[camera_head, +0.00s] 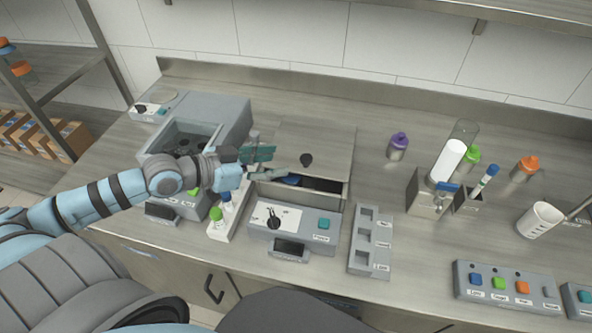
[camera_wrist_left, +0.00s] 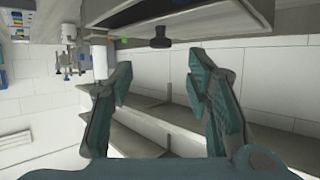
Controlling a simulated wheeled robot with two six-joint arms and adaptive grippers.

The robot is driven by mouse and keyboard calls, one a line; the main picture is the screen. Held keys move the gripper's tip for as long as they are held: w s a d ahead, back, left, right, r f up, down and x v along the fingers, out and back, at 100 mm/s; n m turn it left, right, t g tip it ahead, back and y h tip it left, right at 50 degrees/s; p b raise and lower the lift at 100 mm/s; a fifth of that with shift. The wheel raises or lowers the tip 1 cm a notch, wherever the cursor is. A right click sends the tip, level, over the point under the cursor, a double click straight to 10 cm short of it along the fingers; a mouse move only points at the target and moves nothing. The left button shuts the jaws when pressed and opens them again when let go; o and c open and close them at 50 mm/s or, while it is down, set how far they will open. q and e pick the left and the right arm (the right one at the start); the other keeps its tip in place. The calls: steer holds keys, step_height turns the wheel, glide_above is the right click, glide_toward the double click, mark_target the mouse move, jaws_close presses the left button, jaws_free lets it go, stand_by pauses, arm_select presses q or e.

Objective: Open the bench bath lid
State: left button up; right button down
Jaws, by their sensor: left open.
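The bench bath (camera_head: 328,222) stands near the front of the bench, with a control panel, a dark knob and a teal button on its front. Its flat grey lid (camera_head: 325,140) has a black knob (camera_head: 306,160). A dark gap shows between the lid's front edge and the control panel, with something blue inside. My left gripper (camera_head: 276,164) is open and empty, just left of the knob, its fingers over the lid's left front part. In the left wrist view the knob (camera_wrist_left: 160,38) is ahead of the open fingers, apart from them. My right gripper is not in view.
A grey centrifuge-like machine (camera_head: 225,112) stands left, partly behind my left arm. A small rack with bottles (camera_head: 216,214) is beside the bath. A slotted tray (camera_head: 370,238) is on its right. Further right stand a purple-capped bottle (camera_head: 397,147), a cylinder holder and a white mug (camera_head: 540,220).

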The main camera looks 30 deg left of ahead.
mark_target(303, 159)
arm_select(q)
steer(key=b+x, duration=0.1)
steer(key=x, duration=0.7)
steer(key=shift+f, duration=0.1)
steer(key=shift+s, duration=0.1)
jaws_close()
